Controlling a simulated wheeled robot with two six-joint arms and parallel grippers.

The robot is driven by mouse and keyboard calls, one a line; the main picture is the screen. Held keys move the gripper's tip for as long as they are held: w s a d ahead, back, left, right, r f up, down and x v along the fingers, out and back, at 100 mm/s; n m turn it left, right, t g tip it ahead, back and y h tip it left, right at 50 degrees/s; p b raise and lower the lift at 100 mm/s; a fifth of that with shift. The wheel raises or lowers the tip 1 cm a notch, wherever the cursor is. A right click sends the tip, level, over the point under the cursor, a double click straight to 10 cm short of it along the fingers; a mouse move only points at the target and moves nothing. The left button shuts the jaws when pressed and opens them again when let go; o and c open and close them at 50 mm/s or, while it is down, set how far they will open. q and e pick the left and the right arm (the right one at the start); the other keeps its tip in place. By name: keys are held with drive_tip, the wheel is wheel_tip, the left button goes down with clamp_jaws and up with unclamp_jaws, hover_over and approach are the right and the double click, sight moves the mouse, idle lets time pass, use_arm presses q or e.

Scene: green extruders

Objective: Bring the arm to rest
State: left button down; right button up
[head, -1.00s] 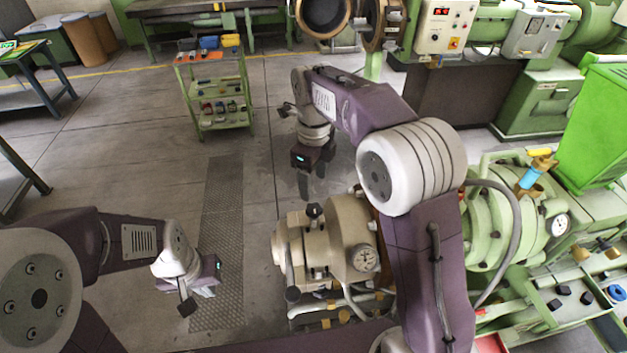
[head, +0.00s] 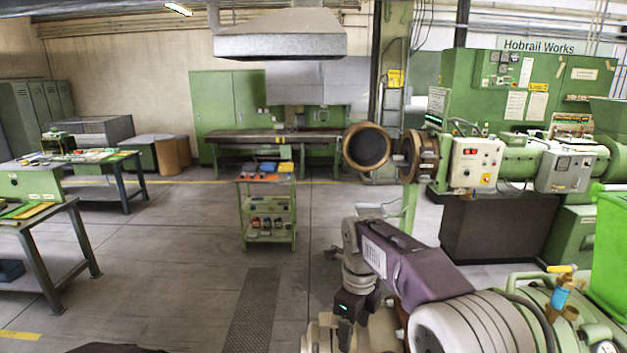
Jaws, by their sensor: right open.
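My right arm comes in from the bottom right in the head view, purple and white. It bends over toward the middle, and its wrist hangs down. My right gripper (head: 345,333) points down at the lower middle, with its jaws open and nothing seen between them. It shows in front of a beige machine part (head: 383,330); whether they touch cannot be told. My left gripper is out of view; only a dark purple bit of my left arm shows at the bottom left edge.
A green trolley (head: 244,222) with small items stands ahead on open floor. Green extruders (head: 520,155) fill the right side, with a bright green bin (head: 610,245) at the far right. Work tables (head: 75,215) stand at the left. The floor at centre left is clear.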

drive_tip(key=s+d+f+n+b, duration=0.3)
drive_tip(key=s+f+n+b, duration=0.2)
drive_tip(key=f+n, duration=0.3)
drive_tip(key=s+d+f+n+b, duration=0.3)
drive_tip(key=s+f+n+b, duration=0.2)
drive_tip(key=f+n, duration=0.3)
drive_tip(key=s+d+f+n+t+b, duration=0.1)
drive_tip(key=s+d+f+n+b, duration=0.2)
drive_tip(key=s+f+n+b, duration=0.3)
wheel_tip(320, 180, down, 7)
drive_tip(key=n, duration=0.3)
